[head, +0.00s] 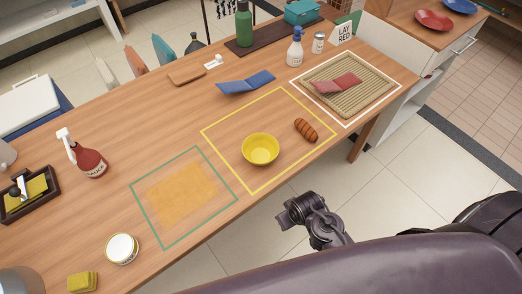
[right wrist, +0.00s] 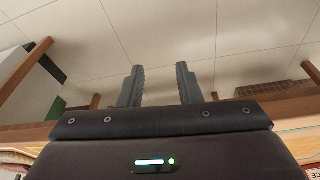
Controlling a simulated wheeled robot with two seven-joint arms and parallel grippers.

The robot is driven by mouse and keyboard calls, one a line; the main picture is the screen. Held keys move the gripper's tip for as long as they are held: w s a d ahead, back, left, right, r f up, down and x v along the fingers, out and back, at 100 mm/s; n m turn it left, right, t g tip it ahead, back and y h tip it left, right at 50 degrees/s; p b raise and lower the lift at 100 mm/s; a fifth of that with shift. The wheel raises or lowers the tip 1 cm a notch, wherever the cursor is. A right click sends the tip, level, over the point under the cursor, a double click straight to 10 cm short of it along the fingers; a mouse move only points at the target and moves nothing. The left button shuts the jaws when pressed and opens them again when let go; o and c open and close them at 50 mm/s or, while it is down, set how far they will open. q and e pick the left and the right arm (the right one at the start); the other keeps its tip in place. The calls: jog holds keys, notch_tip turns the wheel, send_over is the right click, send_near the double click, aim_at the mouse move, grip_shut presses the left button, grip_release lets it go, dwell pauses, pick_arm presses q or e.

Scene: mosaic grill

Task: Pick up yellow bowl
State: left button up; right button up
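The yellow bowl (head: 260,149) stands upright on the wooden table (head: 130,167), inside the yellow outlined square (head: 222,151). It looks empty. My right arm shows at the lower right of the head view, off the table's near edge and apart from the bowl. My right gripper (right wrist: 160,86) is open in the right wrist view, with two grey fingers apart and nothing between them. The bowl is not visible in the right wrist view. My left gripper is not in view.
A sausage (head: 306,130) lies right of the bowl. A woven mat (head: 375,92) with a red cloth (head: 337,83) is at the right. The green outlined area holds an orange patch (head: 182,193).

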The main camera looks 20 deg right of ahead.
jog(key=w+a+r+n+t, duration=0.1)
jog(key=w+r+n, duration=0.3)
jog(key=r, duration=1)
jog(key=w+a+f+n, duration=0.1)
jog(key=w, duration=0.3)
jog(key=w+a+f+n+t+p, duration=0.1)
jog(key=w+a+n, duration=0.1)
jog(key=w, duration=0.2)
jog(key=w+a+f+n+y, duration=0.1)
jog(key=w+f, duration=0.1)
jog(key=w, duration=0.3)
jog(key=shift+a+f+n+t+p, duration=0.1)
jog(key=shift+a+n+t+p, duration=0.1)
jog(key=shift+n+t+p, duration=0.15)
jog(key=x, duration=0.4)
jog(key=shift+p, duration=0.35)
grip_shut()
